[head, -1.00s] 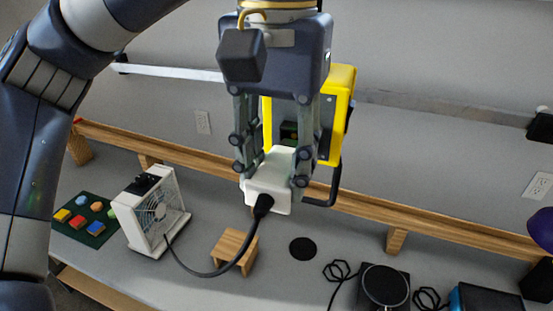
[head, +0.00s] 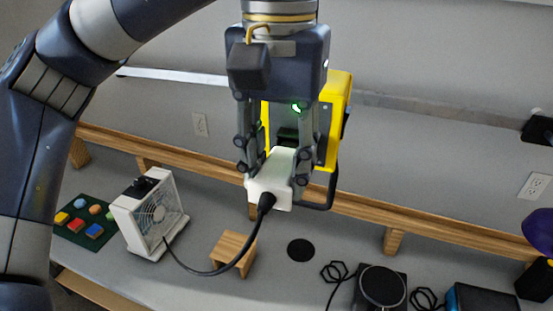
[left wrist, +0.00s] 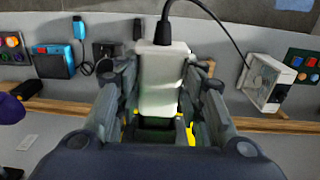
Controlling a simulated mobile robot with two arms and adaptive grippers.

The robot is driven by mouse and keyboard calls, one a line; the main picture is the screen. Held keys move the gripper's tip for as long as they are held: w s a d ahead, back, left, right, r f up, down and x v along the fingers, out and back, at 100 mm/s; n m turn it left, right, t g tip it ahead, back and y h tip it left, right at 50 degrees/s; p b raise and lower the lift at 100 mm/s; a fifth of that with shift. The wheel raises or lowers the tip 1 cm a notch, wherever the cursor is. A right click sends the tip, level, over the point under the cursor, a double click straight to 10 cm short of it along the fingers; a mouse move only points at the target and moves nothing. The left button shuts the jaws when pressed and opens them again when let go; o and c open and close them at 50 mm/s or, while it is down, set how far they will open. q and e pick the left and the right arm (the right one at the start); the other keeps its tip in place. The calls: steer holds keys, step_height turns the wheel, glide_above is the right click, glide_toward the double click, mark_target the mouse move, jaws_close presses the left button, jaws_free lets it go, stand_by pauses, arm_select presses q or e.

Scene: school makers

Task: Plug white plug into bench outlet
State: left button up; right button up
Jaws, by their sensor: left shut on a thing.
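The white plug (head: 268,190) is a blocky white body with a black cord (head: 240,262) running to the white fan (head: 150,215). My left gripper (head: 272,172) is shut on it, with a finger on each side. The plug also shows between the fingers in the left wrist view (left wrist: 163,75), cord end away from the palm. A yellow box with a dark face (head: 337,105) stands right behind the gripper, partly hidden; it may be the bench outlet. Whether the plug touches it is hidden. A green light (head: 297,107) glows beside the fingers. My right gripper is not in view.
A wooden block (head: 234,250), a black disc (head: 300,250) and a dark round-topped device (head: 382,287) stand below. Colored blocks lie on a green board (head: 70,238).

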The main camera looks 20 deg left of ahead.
arm_select(q)
steer(key=shift+w+p, duration=0.35)
steer(key=shift+w, duration=0.2)
steer(key=o, duration=1.3)
steer(key=shift+c, duration=0.2)
steer(key=shift+r, duration=0.1)
